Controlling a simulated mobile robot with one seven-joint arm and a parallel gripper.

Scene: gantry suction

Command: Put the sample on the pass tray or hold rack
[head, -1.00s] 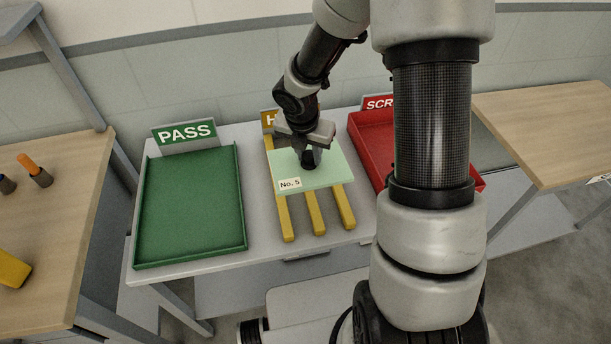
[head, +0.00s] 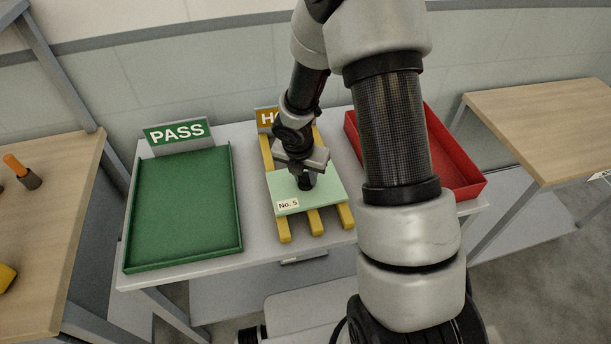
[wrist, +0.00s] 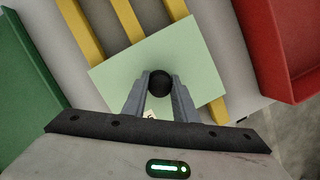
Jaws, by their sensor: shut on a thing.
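The sample is a pale green plate (head: 326,193) with a "No. 5" label and a dark knob at its middle. My gripper (head: 305,180) is shut on the knob; in the wrist view the fingers (wrist: 160,95) close around the black knob (wrist: 161,83). The plate lies over the yellow bars of the hold rack (head: 284,228); I cannot tell whether it touches them. The pass tray (head: 187,215) is green, empty and to the left, with a "PASS" sign (head: 177,134) behind it.
A red tray (head: 468,190) stands right of the rack, partly hidden by my arm. A wooden table (head: 60,190) at left holds an orange-topped tool (head: 22,171) and a yellow item. Another wooden table (head: 540,130) stands at right.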

